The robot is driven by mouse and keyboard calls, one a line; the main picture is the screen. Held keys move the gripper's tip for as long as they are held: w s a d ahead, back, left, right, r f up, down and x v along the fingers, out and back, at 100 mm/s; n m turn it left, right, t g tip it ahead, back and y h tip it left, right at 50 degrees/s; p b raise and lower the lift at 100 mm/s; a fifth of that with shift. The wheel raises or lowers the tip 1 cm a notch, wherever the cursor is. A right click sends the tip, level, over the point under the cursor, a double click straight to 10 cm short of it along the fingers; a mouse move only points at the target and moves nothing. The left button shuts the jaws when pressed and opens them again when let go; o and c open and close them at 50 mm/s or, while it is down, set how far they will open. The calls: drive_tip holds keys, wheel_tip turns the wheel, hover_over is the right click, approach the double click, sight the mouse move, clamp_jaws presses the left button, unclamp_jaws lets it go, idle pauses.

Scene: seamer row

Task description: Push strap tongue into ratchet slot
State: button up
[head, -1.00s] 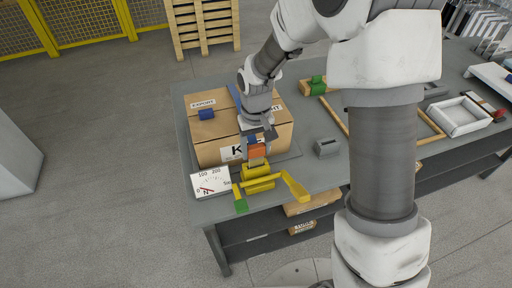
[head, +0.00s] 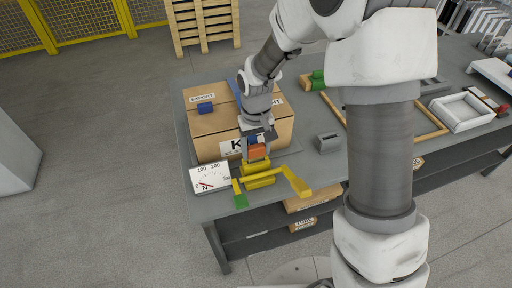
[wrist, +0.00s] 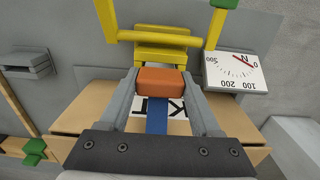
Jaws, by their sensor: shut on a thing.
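The orange strap tongue (wrist: 160,80) is on the end of a blue strap (wrist: 157,118). My gripper (wrist: 161,82) is shut on the tongue, one grey finger on each side. In the head view the tongue (head: 257,152) is low at the front face of the carton, right behind the yellow ratchet (head: 258,168). In the wrist view the ratchet (wrist: 155,52) lies just beyond the tongue's front edge. The slot itself is hidden, and I cannot tell whether the tongue touches the ratchet. A yellow handle (head: 297,182) sticks out to the right.
The strapped carton (head: 208,140) stands on the grey table (head: 335,165). A white dial gauge (head: 210,178) is left of the ratchet, beside a green-tipped yellow lever (head: 239,198). A grey block (head: 327,142) stands to the right. Further right are a wooden frame and a white tray (head: 461,114).

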drive_tip(key=shift+f+b, duration=0.3)
drive_tip(key=shift+f, duration=0.2)
drive_tip(key=o, duration=1.5)
drive_tip(key=shift+c, duration=0.2)
wheel_tip(320, 180, up, 18)
drive_tip(key=p, duration=0.2)
drive_tip(key=shift+f+p, duration=0.25)
drive_tip(key=shift+p, duration=0.1)
